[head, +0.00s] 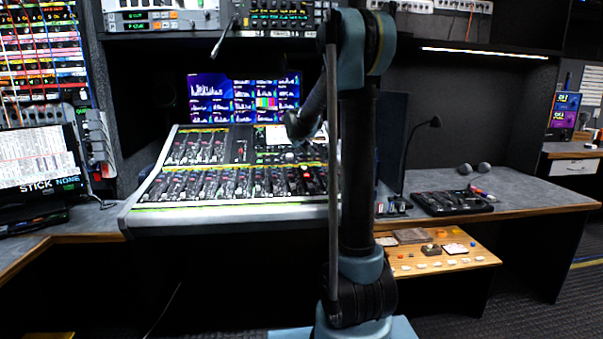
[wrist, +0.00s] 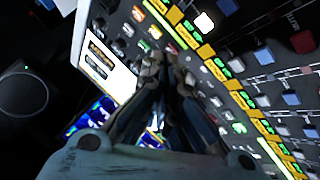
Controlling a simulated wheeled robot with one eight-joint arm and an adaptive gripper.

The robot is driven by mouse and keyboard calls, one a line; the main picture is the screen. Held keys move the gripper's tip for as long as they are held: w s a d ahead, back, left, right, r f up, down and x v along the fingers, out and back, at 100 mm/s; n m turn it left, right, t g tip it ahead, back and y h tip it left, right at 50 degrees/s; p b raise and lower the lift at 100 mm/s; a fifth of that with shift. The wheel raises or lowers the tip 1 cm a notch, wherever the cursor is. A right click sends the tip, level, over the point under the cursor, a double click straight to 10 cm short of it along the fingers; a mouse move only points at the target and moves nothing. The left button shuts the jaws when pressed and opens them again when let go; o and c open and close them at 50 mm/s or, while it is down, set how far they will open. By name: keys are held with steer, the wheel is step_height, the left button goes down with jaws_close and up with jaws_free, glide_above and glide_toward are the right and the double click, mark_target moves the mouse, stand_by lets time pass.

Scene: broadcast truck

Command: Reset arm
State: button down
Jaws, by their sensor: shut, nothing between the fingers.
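My arm stands upright in the middle of the head view. Its far end reaches left over the mixing console (head: 235,211). My gripper shows in the wrist view (wrist: 165,68), with its fingers drawn together and nothing held. The gripper is small and dark in the head view, so its fingers are hard to make out there. In the wrist view, the console's face with its buttons and yellow-green label strips (wrist: 222,68) lies beyond the fingers. I cannot tell how far the fingertips are from the console.
Lit monitors (head: 243,97) stand behind the console. A gooseneck microphone (head: 434,122) and a dark control panel (head: 452,202) are on the right desk. A lower wooden shelf (head: 478,258) holds small items. A screen (head: 38,165) stands at left. The right desk has bare room.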

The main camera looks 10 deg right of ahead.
steer(key=s+d+f+m+g, duration=0.1)
steer(key=s, duration=0.9)
steer(key=s+d+f+m+g, duration=0.1)
steer(key=s+f, duration=0.1)
steer(key=s, duration=0.8)
steer(key=s+d+f+m+g, duration=0.1)
steer(key=s+d+f+g, duration=0.1)
steer(key=s, duration=0.7)
steer(key=shift+s+f+y, duration=0.1)
steer(key=shift+s+y, duration=0.3)
steer(key=s+f+g, duration=0.1)
steer(key=s+f, duration=0.3)
steer(key=s, duration=0.5)
steer(key=s+a+f+m+g+y, duration=0.1)
steer(key=s+f, duration=0.4)
steer(key=s, duration=0.3)
steer(key=s+a+f+m+g+y, duration=0.1)
steer(key=s+f+g, duration=0.1)
steer(key=s+f, duration=0.3)
steer(key=s, duration=0.4)
steer(key=shift+s+f, duration=0.2)
steer(key=shift+s, duration=0.1)
steer(key=shift+a, duration=0.1)
steer(key=shift+w+f, duration=0.2)
steer(key=shift+w, duration=0.3)
